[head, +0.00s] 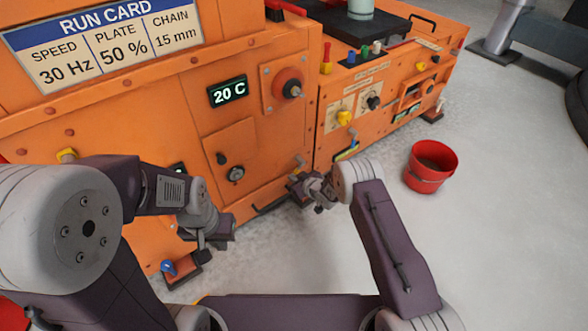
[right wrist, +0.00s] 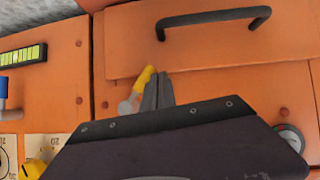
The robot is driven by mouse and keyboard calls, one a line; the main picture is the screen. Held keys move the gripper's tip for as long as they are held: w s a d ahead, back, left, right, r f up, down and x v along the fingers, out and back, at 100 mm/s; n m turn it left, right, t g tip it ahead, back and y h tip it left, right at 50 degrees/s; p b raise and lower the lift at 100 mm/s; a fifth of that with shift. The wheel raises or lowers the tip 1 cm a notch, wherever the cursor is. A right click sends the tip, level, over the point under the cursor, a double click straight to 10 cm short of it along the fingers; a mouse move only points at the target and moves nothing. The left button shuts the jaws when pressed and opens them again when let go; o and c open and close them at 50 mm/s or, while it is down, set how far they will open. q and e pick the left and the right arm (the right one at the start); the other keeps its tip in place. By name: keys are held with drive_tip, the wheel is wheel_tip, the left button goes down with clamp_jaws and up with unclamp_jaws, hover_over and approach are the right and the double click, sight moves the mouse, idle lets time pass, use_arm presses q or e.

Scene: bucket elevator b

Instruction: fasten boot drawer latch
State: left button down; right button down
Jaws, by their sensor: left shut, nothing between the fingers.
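The boot drawer (right wrist: 215,55) is an orange panel with a black bar handle (right wrist: 215,18) in the right wrist view. Its latch (right wrist: 143,82) is a small lever with a yellow tip and a pale round pivot, near the panel's left edge in that view. My right gripper (right wrist: 160,92) has its fingers together right beside the lever. I cannot tell whether they touch it. In the head view my right gripper (head: 295,182) is low at the orange machine's front, and partly hides the drawer. My left gripper (head: 228,228) is shut and empty, apart from the latch.
The orange machine (head: 140,110) fills the left and middle, with a 20 C display (head: 228,92) and a red knob (head: 288,83). A yellow knob (head: 344,118) sits on the adjoining unit. A red bucket (head: 431,167) stands on the open grey floor at right.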

use_arm(q)
drive_tip(key=shift+f+b, duration=0.3)
drive_tip(key=shift+f, duration=0.1)
use_arm(e)
drive_tip(key=shift+w+d+f+n+t+h, duration=0.4)
drive_tip(key=shift+d+f, duration=0.15)
drive_tip(key=shift+f, duration=0.2)
drive_tip(key=shift+w+d+f+n+t+h, duration=0.3)
drive_tip(key=shift+w+d+f+n+h, duration=0.15)
drive_tip(key=shift+f, duration=0.3)
drive_tip(key=shift+d, duration=0.1)
